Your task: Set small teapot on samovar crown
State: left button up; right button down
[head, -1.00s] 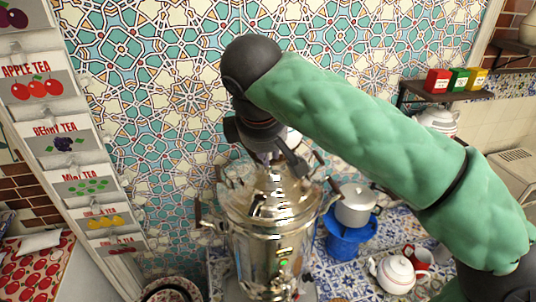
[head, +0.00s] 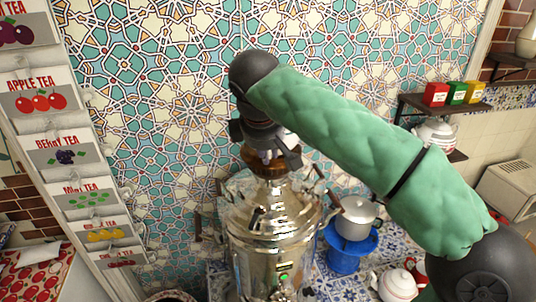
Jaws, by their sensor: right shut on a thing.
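The shiny metal samovar (head: 268,220) stands upright at the lower middle, its narrow top (head: 268,190) under my right gripper. My right gripper (head: 270,155) points down there and is shut on a small brown piece (head: 257,160). I cannot tell whether this piece touches the samovar top. The fingers and wrist hide much of it. A white teapot with red trim (head: 397,284) stands on the counter at the lower right, apart from the gripper. My left gripper is not in view.
A grey lidded pot (head: 355,217) stands on a blue burner (head: 350,248) right of the samovar. Another white teapot (head: 435,133) and colored boxes (head: 457,92) are on shelves at right. Tea packets (head: 42,97) hang at left. My green right arm crosses the right half.

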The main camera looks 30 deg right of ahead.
jog(key=shift+w+d+f+p, duration=0.15)
jog(key=shift+w+d, duration=0.3)
jog(key=shift+w, duration=0.45)
jog(key=shift+w+d+p, duration=0.25)
jog(key=shift+w+d, duration=0.15)
jog(key=shift+w, duration=0.5)
jog(key=shift+w+d+f+p, duration=0.15)
jog(key=shift+w+d, duration=0.3)
jog(key=shift+w, duration=0.45)
jog(key=shift+f+b, duration=0.35)
jog(key=shift+f, duration=0.2)
jog(key=c, duration=1.2)
grip_release()
jog(key=shift+o, duration=0.2)
jog(key=shift+f, duration=0.15)
jog(key=v, duration=1.2)
jog(key=shift+a, duration=0.1)
